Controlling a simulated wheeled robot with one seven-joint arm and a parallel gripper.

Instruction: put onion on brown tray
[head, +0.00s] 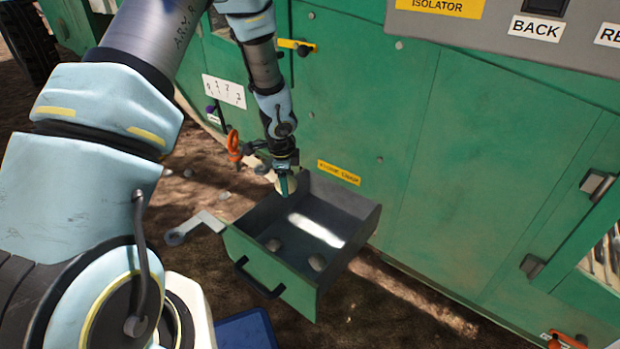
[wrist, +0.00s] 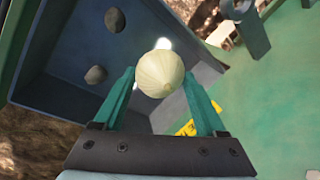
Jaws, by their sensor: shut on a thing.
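The pale, round onion (wrist: 160,74) is between the two green fingers of my gripper (wrist: 158,88) in the wrist view. My gripper is shut on it, with a finger on either side. In the head view my gripper (head: 284,184) points down at the back left corner of an open drawer (head: 333,200), and the onion is mostly hidden there. The onion is above the drawer's floor or near its wall; its exact height is hard to tell. I see no brown tray in either view.
The drawer has a green front with a black handle (head: 262,283) and two dark lumps (head: 317,262) inside. A green machine wall (head: 480,150) stands behind it. A blue object (head: 246,331) shows at the bottom edge. A grey latch piece (head: 195,228) sticks out left of the drawer.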

